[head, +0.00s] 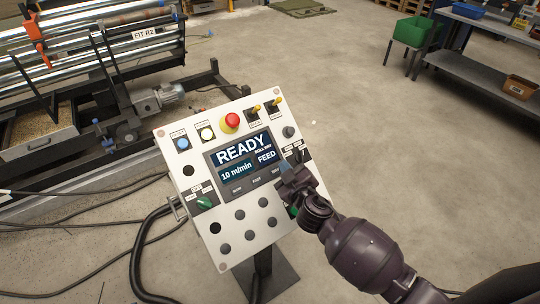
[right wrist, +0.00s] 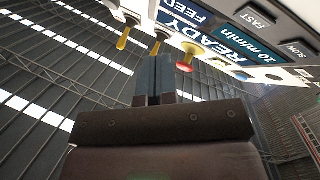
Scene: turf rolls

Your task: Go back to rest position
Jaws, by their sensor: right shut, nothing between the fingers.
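A white control panel (head: 245,225) stands tilted on a dark post in the middle of the head view. Its screen (head: 240,150) reads READY, 10 m/min and FEED. My right gripper (head: 286,168) is in front of the panel, over the right side of the screen, and hides part of it. Its fingers (right wrist: 154,72) are shut and empty in the right wrist view. There the panel's screen (right wrist: 205,35) shows above them, with a red button and yellow-tipped switches close by. I cannot tell whether the fingertips touch the panel. My left gripper is not in view.
A roller machine (head: 100,70) labelled FIT R2 stands at the left behind the panel. Dark cables (head: 135,265) lie on the floor at the left. A green bin (head: 411,31) and a grey bench (head: 480,65) stand at the upper right. The floor between is clear.

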